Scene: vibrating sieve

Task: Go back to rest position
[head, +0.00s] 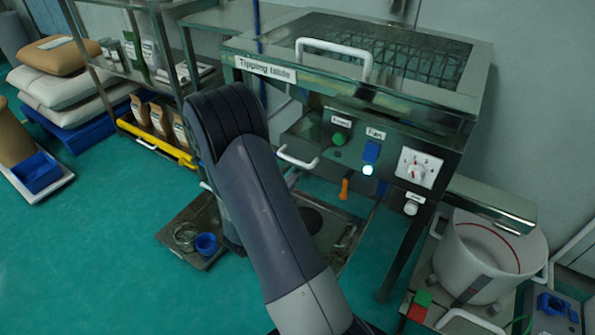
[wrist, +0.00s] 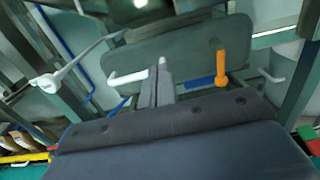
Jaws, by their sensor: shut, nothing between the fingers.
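My arm (head: 262,205) reaches up from the bottom of the head view and bends in front of the steel "Tipping table" unit (head: 387,100). My gripper (wrist: 161,82) shows in the wrist view as two grey fingers pressed together, shut and empty. The fingers point at the underside of the unit, between a white handle (wrist: 128,78) and an orange handle (wrist: 221,68), apart from the orange one. In the head view the gripper is hidden behind my arm.
A white pot (head: 487,262) stands at right. A steel shelf (head: 130,75) and stacked sacks (head: 62,80) stand at left. Green floor is clear at lower left.

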